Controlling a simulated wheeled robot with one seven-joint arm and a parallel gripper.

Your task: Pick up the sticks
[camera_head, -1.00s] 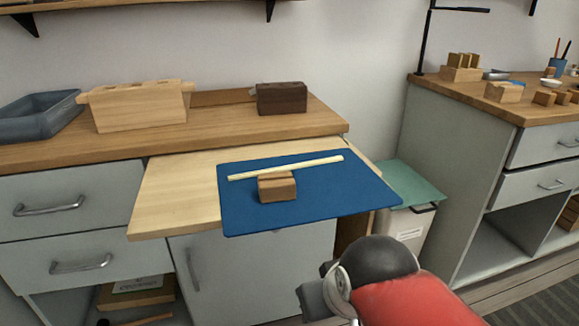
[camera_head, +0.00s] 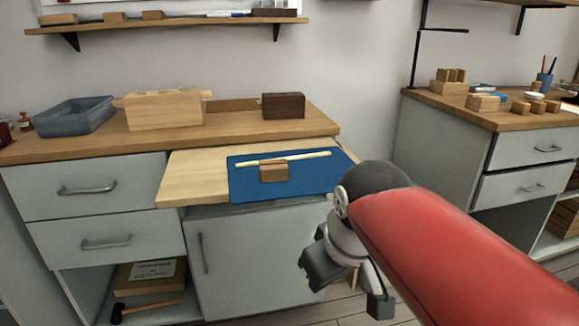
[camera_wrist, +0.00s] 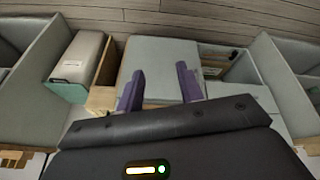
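One pale stick (camera_head: 283,158) lies on the blue mat (camera_head: 310,184). The mat lies on a pull-out wooden board (camera_head: 187,177) below the left worktop. A small brown wooden block (camera_head: 274,172) sits on the mat; the stick passes just behind it, and I cannot tell if they touch. My gripper (camera_head: 350,285) is in front of the cabinet, lower than the mat and to its right. In the wrist view its two purple fingers (camera_wrist: 160,86) are apart with nothing between them. The stick is not visible in the wrist view.
A wall shelf (camera_head: 165,26) hangs above. A second worktop (camera_head: 490,113) with several small items stands right. The mat's front is clear.

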